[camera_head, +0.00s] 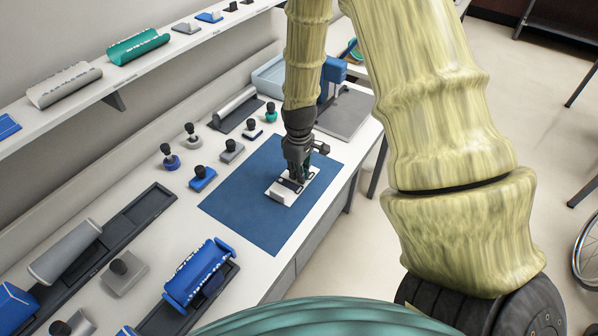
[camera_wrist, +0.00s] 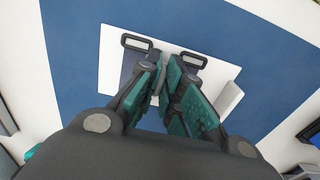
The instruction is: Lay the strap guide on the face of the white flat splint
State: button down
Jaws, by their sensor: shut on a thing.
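The white flat splint (camera_head: 281,195) lies on the blue mat, and its pale face also shows in the wrist view (camera_wrist: 113,50). The strap guide is a dark piece with black open loops (camera_wrist: 136,42); part of it shows at the splint in the head view (camera_head: 290,184). My gripper (camera_head: 297,176) is above the splint, pointing down, with its teal fingers (camera_wrist: 165,88) closed on the strap guide. The fingers hide the guide's middle. The guide is over the splint's face; I cannot tell whether it touches.
The blue mat (camera_head: 243,206) has bare room around the splint. Several knobbed blocks, such as a blue one (camera_head: 202,178), stand left of it. A blue roll (camera_head: 197,272) sits in a dark tray at the front. A wall shelf (camera_head: 118,82) runs along the back left.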

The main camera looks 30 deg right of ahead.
jog(key=shift+f, duration=0.1)
jog(key=c, duration=1.5)
grip_release()
jog(key=shift+o, duration=0.4)
jog(key=shift+o, duration=1.3)
jog(key=shift+r+p, duration=2.85)
jog(key=shift+r, duration=0.7)
notch_tip(320, 180, up, 12)
